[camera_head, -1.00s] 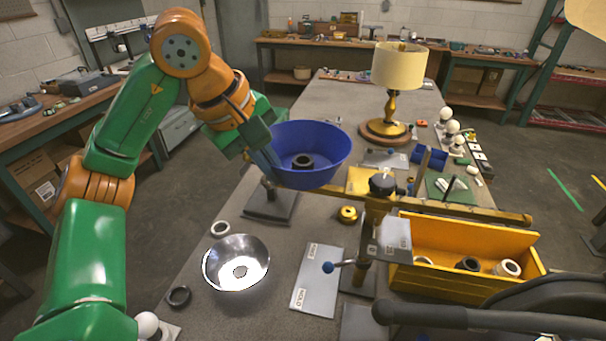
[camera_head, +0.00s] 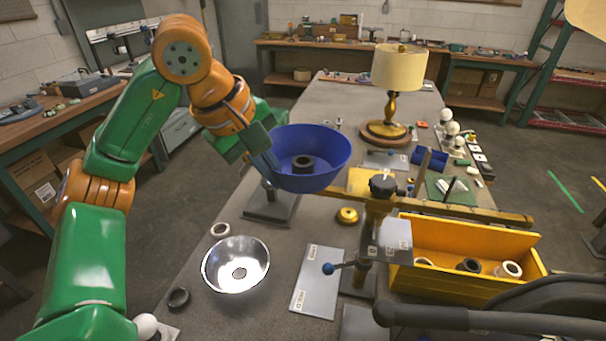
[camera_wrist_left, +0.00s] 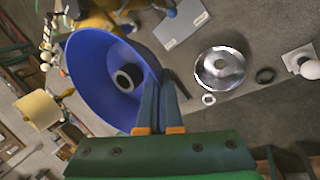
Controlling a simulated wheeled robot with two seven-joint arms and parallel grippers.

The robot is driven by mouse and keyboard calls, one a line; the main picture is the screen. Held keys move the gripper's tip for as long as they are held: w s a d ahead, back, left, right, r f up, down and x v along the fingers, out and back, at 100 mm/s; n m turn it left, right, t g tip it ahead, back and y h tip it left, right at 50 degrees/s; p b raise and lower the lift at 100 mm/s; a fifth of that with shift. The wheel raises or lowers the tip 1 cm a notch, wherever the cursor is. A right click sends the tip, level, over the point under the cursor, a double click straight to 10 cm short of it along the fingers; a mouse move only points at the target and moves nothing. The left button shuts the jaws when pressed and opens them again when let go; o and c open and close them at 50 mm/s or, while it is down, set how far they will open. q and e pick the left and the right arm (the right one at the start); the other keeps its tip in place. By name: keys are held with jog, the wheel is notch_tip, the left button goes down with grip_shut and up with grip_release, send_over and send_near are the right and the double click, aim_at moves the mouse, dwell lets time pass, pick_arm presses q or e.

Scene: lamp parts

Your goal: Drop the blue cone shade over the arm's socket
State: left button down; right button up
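The blue cone shade (camera_head: 326,174) is held wide side up, like a bowl, at the left end of the wooden arm (camera_head: 450,209). It also fills the left of the wrist view (camera_wrist_left: 92,75). A dark ring-shaped piece (camera_head: 303,164), likely the arm's socket, shows at the bottom inside the shade; whether it is fully through the hole I cannot tell. My left gripper (camera_head: 268,163) is at the shade's left edge. Its fingers (camera_wrist_left: 159,105) are close together on the rim. The arm's end under the shade is hidden. My right gripper is not in view.
A shiny metal bowl (camera_head: 236,265) and loose rings (camera_head: 178,298) lie at front left. A clamp post (camera_head: 378,215) stands right of the shade. A yellow bin (camera_head: 460,285) is at the right, and a brass lamp (camera_head: 391,105) stands behind. A grey plate (camera_head: 318,282) lies in front.

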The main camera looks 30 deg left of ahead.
pick_arm(q)
jog(key=shift+f, duration=0.2)
dwell(0.4)
jog(key=c, duration=1)
grip_release()
jog(key=p+v, duration=0.2)
jog(key=v, duration=0.5)
jog(key=shift+p, duration=0.35)
